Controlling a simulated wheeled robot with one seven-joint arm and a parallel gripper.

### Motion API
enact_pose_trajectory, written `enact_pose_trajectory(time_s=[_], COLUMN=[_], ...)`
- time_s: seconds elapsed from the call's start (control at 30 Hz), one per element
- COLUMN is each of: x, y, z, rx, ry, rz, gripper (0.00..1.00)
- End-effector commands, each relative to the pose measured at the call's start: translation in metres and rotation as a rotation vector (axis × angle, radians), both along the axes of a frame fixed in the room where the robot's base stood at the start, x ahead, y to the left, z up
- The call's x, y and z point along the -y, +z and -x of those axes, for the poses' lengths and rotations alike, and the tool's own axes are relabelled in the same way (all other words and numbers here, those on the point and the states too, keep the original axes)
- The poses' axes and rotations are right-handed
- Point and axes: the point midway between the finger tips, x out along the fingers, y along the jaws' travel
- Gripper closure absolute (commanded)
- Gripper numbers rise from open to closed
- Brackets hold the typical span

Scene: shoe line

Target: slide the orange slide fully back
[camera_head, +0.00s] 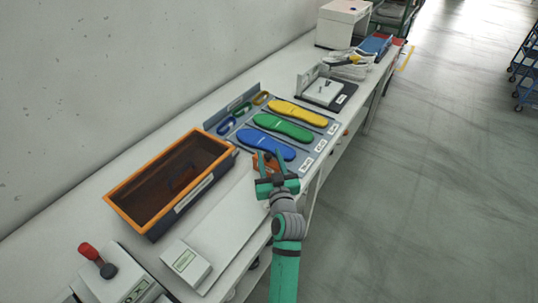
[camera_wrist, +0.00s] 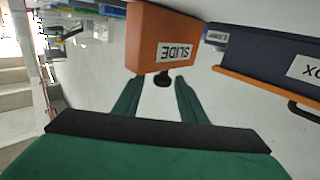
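The orange slide (camera_wrist: 165,35) is a block with an upside-down "SLIDE" label on its near face and a black knob (camera_wrist: 163,79) below the label. In the head view only a part of the orange slide (camera_head: 262,162) shows past my gripper (camera_head: 273,162). In the wrist view the two green fingers of my gripper (camera_wrist: 157,95) are apart, pointing at the slide. The knob appears in the gap between their tips, and I see no finger closed on it. The track under the slide is hidden.
A dark box with an orange rim (camera_head: 120,205) stands left of the slide; its side (camera_wrist: 270,85) shows in the wrist view. Blue, green and yellow insoles (camera_head: 283,130) lie on a grey tray beyond. A white box (camera_head: 186,262) and a red-knobbed lever (camera_head: 88,251) are nearer.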

Motion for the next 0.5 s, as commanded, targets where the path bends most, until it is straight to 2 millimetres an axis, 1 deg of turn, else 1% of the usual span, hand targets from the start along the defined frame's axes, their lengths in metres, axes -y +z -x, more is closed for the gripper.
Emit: enact_pose_trajectory(time_s=[0.03,0.3,0.4,0.5], x=[0.002,0.015,0.018,0.02], y=[-0.001,-0.001,0.0,0.0], z=[0.009,0.058,0.072,0.082], rx=[-0.001,0.0,0.0,0.0], ry=[-0.001,-0.003,-0.002,-0.002], rz=[0.0,-0.002,-0.001,-0.001], gripper=[0.62,0.62,0.62,0.62])
